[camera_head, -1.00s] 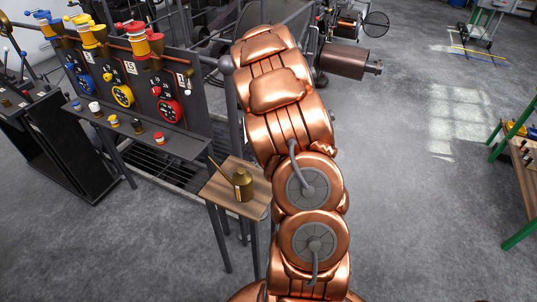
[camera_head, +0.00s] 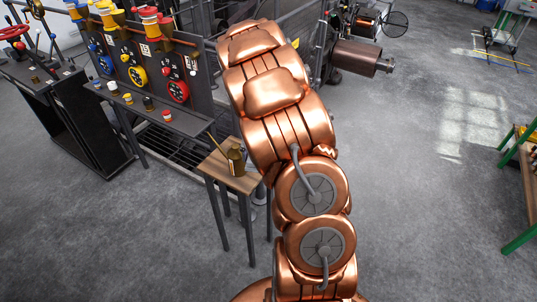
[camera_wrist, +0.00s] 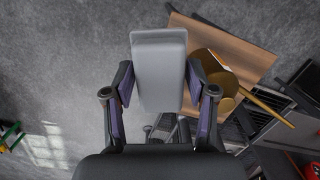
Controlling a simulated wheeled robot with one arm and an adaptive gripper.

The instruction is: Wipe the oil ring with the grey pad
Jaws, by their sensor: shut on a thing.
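The grey pad (camera_wrist: 158,72) is a pale, block-like piece held between the two fingers of my gripper (camera_wrist: 160,88) in the wrist view. My gripper is shut on it. Beyond and to the right of the pad is a small wooden-topped table (camera_wrist: 250,56). A brass oil can (camera_wrist: 222,82) with a long spout stands on it, partly hidden by the pad and finger. In the head view the oil can (camera_head: 236,160) stands on the same table (camera_head: 220,166), beside my arm. My gripper is hidden there. I cannot make out the oil ring in either view.
A dark panel (camera_head: 150,72) with coloured dials stands at the left, with a shelf (camera_head: 150,117) of small pots below it. A motor-like cylinder (camera_head: 362,58) is at the upper right. A green-legged bench (camera_head: 519,180) is at the right edge. Open floor lies between.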

